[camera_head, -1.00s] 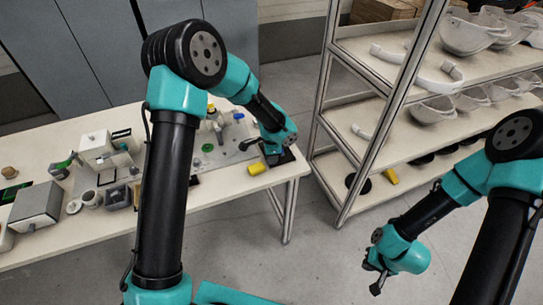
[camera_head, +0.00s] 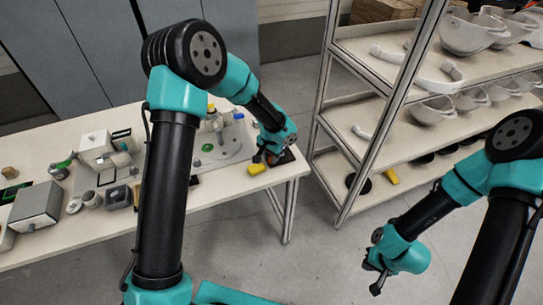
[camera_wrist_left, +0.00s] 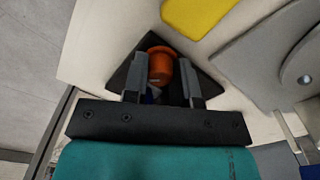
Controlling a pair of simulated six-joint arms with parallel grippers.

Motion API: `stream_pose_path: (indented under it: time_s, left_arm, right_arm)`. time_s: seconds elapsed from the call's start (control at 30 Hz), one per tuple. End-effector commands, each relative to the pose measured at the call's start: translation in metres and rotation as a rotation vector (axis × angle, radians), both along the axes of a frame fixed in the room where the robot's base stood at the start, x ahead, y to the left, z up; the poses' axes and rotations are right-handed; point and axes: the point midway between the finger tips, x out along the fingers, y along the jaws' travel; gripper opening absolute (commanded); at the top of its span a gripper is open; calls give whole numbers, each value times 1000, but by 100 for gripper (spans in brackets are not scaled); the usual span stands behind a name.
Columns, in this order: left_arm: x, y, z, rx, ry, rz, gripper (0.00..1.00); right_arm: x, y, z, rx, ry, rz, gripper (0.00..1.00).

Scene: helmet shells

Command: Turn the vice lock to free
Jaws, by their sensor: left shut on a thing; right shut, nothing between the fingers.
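The vice lock shows in the left wrist view as an orange, round-topped knob (camera_wrist_left: 161,66) over a black base plate (camera_wrist_left: 207,92). My left gripper (camera_wrist_left: 163,80) is shut on the knob, with one grey finger on each side of it. In the head view my left gripper (camera_head: 270,157) is low at the right end of the table, beside the dark plate, and the knob is mostly hidden there. My right gripper (camera_head: 376,281) is shut and empty, hanging over the floor right of the table.
A yellow block (camera_head: 257,169) lies close to my left gripper. A grey fixture plate (camera_head: 222,150) is just behind it. Boxes and small containers stand on the left of the table (camera_head: 225,193). A shelf rack (camera_head: 365,150) with helmet shells stands at the right.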

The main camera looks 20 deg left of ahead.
Motion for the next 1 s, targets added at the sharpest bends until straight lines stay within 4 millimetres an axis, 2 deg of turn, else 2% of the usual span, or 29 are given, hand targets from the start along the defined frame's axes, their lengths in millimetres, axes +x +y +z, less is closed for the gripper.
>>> stream_pose_path:
  time_s: [0.47, 0.5, 0.6, 0.87, 1.0]
  left_arm:
    - [1, 0, 1, 0, -2, 22, 2]
    - [1, 0, 1, 0, -2, 21, 28]
    - [1, 0, 1, 0, -2, 21, 36]
    - [0, 0, 1, 0, -1, 20, 36]
    - [1, 0, 9, 0, -2, 21, 36]
  right_arm:
    - [0, 0, 0, 0, 0, 0, 0]
    - [0, 0, 0, 0, 0, 0, 0]
    - [0, 0, 0, 0, 0, 0, 0]
    - [0, 0, 0, 0, 0, 0, 0]
    - [0, 0, 0, 0, 0, 0, 0]
